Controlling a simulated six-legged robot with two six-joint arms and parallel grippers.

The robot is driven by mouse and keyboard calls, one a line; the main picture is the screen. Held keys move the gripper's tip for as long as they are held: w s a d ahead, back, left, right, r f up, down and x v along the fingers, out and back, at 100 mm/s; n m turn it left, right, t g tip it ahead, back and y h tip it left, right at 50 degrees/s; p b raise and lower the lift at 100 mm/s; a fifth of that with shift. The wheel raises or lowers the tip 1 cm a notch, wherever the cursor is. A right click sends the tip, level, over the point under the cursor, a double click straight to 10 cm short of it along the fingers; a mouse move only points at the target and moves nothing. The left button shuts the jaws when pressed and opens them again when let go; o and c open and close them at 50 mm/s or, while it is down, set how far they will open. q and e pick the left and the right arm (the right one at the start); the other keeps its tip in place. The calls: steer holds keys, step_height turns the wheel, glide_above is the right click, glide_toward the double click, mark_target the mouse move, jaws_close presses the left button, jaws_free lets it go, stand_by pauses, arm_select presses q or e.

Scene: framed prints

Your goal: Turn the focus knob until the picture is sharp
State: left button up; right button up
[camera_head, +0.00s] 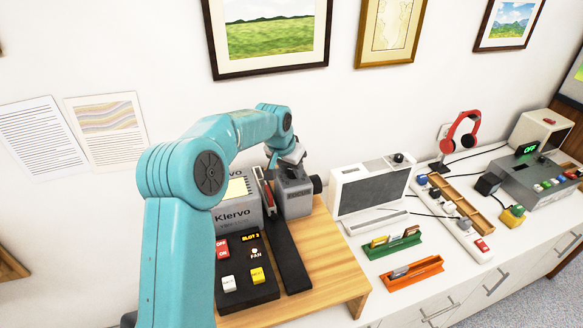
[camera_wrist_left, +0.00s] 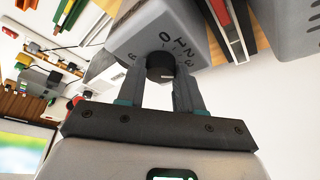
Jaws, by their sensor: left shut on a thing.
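The focus knob (camera_wrist_left: 160,67) is a small dark round knob on a grey unit, with a ring of numbers beside it. A pale mark on the knob points to the right in the left wrist view. My left gripper (camera_wrist_left: 161,80) is shut on the knob, one finger on each side. In the head view the grey unit (camera_head: 293,197), lettered FOCUS, stands on the wooden board, and my left gripper (camera_head: 288,160) is at its top, hiding the knob. A framed green landscape (camera_head: 268,36) hangs above. I cannot tell which picture the knob affects.
A Klervo slide projector (camera_head: 234,213) and a dark switch panel (camera_head: 246,270) stand close to the left. To the right are a grey-fronted white box (camera_head: 372,187), a green slide holder (camera_head: 393,243) and an orange one (camera_head: 411,273). My left arm covers the left side.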

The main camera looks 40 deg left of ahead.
arm_select(q)
steer(key=m+h, duration=0.1)
steer(key=m, duration=0.3)
steer(key=m+h, duration=0.1)
steer(key=m, duration=0.2)
steer(key=shift+a+h, duration=0.25)
steer(key=shift+h, duration=0.05)
steer(key=m+h, duration=0.1)
steer(key=m, duration=0.2)
steer(key=m+g, duration=0.1)
steer(key=m, duration=0.1)
steer(key=shift+w+a+m+h, duration=0.1)
steer(key=shift+a+m+h, duration=0.05)
steer(key=shift+m+h, duration=0.25)
steer(key=shift+m+g, duration=0.3)
steer(key=o, duration=1)
steer(key=shift+o, duration=0.2)
